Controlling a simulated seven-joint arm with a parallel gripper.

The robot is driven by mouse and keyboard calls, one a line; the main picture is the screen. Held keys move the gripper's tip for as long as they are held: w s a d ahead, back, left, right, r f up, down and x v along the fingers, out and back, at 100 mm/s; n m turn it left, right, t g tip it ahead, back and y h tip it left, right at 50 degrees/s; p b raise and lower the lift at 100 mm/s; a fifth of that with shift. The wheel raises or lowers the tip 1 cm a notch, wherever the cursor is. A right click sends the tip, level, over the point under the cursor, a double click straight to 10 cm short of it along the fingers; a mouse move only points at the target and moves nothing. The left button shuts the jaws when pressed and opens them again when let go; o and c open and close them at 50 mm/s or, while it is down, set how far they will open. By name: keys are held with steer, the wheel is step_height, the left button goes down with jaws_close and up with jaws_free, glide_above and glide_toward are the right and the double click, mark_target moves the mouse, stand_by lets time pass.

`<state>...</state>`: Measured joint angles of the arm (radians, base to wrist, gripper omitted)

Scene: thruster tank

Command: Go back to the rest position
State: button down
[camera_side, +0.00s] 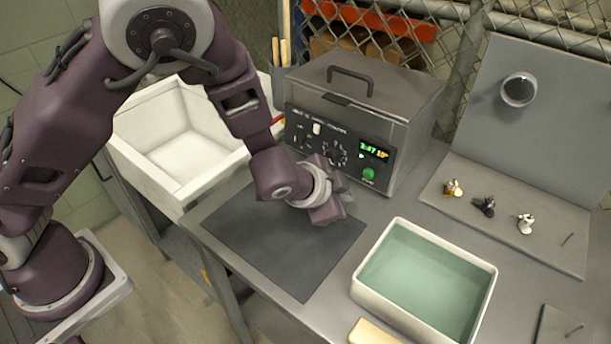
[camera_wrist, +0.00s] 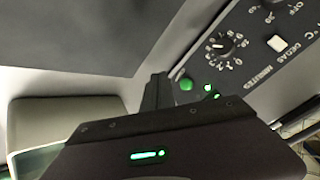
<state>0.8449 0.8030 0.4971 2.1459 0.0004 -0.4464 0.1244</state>
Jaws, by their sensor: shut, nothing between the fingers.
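My gripper (camera_side: 331,205) is in the side view above the back right part of the dark mat (camera_side: 270,265), close in front of the ultrasonic cleaner's control panel. It is shut and holds nothing. In the wrist view my gripper (camera_wrist: 157,92) points past the panel, with the green button (camera_wrist: 186,84) just beyond the fingers. The cleaner (camera_side: 385,110) is a grey metal box with a closed, handled lid, a lit display and a green button (camera_side: 368,173). Whether the fingers touch the panel cannot be told.
A white tray with greenish liquid (camera_side: 362,291) stands at the right front. An empty white bin (camera_side: 125,158) is at the left. A grey stand (camera_side: 460,215) with small thruster parts and a ring (camera_side: 519,90) is at the right. The mat is otherwise clear.

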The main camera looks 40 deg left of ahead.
steer(key=s+a+r+n+g, duration=0.1)
steer(key=s+a+r+n, duration=0.15)
steer(key=r, duration=0.25)
steer(key=s+a+r+n, duration=0.1)
steer(key=s+a+r, duration=0.25)
steer(key=r, duration=0.25)
steer(key=s+a+r+n+g, duration=0.1)
steer(key=s+a+r+n, duration=0.1)
steer(key=a+r, duration=0.25)
steer(key=s+a+r+n, duration=0.1)
steer(key=s+a+r, duration=0.2)
steer(key=s, duration=0.7)
steer(key=s+a+r+n+g+y, duration=0.1)
steer(key=s+a+r+n, duration=0.1)
steer(key=s, duration=0.9)
steer(key=shift+s+a+r, duration=0.2)
steer(key=shift+a+r, duration=0.35)
steer(key=shift+r, duration=0.3)
